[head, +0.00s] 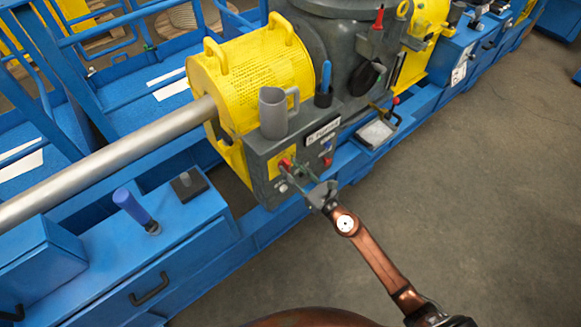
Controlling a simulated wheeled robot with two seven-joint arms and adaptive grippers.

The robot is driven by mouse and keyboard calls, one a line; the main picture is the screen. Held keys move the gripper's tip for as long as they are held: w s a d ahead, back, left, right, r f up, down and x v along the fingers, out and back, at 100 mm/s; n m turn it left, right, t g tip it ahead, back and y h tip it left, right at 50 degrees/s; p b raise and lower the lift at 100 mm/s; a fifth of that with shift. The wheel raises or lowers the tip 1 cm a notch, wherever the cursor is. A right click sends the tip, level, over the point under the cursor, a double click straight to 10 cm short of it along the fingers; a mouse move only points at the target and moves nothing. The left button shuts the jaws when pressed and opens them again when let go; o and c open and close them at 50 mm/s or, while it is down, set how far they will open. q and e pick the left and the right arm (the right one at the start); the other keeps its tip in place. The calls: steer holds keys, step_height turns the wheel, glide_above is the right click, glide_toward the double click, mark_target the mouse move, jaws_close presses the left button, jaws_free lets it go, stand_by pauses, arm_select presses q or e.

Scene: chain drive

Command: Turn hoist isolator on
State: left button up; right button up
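A grey control box (262,180) is fixed to the front of the machine. Its front has a yellow plate (275,172) with a red switch (286,163), which looks like the isolator; its exact position is too small to read. My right gripper (301,178) is just right of and below the red switch. Its fingers look spread, with nothing visible between them. Whether a fingertip touches the switch I cannot tell. My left gripper is not in view.
A grey mug (273,112) and a blue-handled tool (325,84) sit on top of the box. A yellow guard (240,70) and a steel shaft (110,160) lie behind. A blue-handled lever (132,207) stands left. Open floor (460,190) lies to the right.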

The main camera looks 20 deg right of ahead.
steer(key=shift+w+a, duration=0.2)
steer(key=shift+w, duration=0.3)
jaws_close()
